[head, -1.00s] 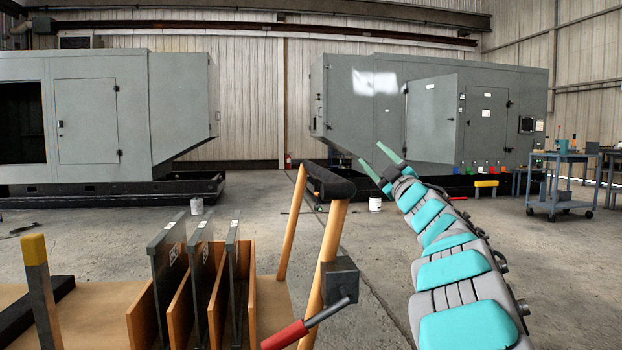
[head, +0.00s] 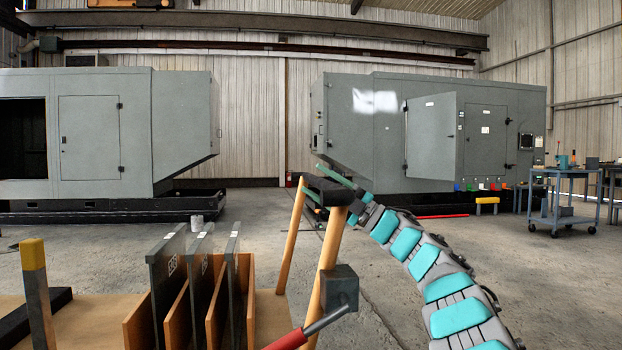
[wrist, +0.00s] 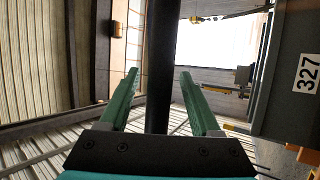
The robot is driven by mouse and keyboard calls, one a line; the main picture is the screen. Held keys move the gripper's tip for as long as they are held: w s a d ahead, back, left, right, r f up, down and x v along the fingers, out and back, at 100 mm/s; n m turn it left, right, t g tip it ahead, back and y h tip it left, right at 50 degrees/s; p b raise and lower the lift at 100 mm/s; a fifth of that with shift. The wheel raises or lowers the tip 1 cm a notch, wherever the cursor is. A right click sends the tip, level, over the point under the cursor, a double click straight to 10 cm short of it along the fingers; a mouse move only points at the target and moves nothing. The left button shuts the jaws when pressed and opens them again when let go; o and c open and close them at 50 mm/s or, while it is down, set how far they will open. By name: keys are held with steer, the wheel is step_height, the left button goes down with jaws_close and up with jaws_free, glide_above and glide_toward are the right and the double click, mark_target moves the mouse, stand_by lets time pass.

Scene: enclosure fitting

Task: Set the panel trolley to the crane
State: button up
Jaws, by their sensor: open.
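The panel trolley stands close in front. Its wooden deck (head: 95,325) carries several upright grey panels (head: 165,285) in wooden slots. Two wooden posts rise to a black handle bar (head: 328,189). My gripper (head: 313,179) is at this bar, fingers open and pointing left. In the wrist view a black bar (wrist: 160,70), apparently the handle, runs between the open green fingers (wrist: 157,78), with gaps on both sides. A red-gripped lever (head: 290,340) and a dark box (head: 340,287) are on the near post. I cannot clearly make out a crane; a long steel beam (head: 250,30) runs overhead.
Two large grey enclosures stand behind, one at left (head: 90,135) and one at right (head: 430,135) with a door ajar. A blue cart (head: 562,200) is at far right. Concrete floor between the enclosures is largely clear.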

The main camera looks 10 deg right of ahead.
steer(key=shift+x, duration=1.25)
steer(key=shift+w, duration=0.1)
jaws_close()
stand_by(0.6)
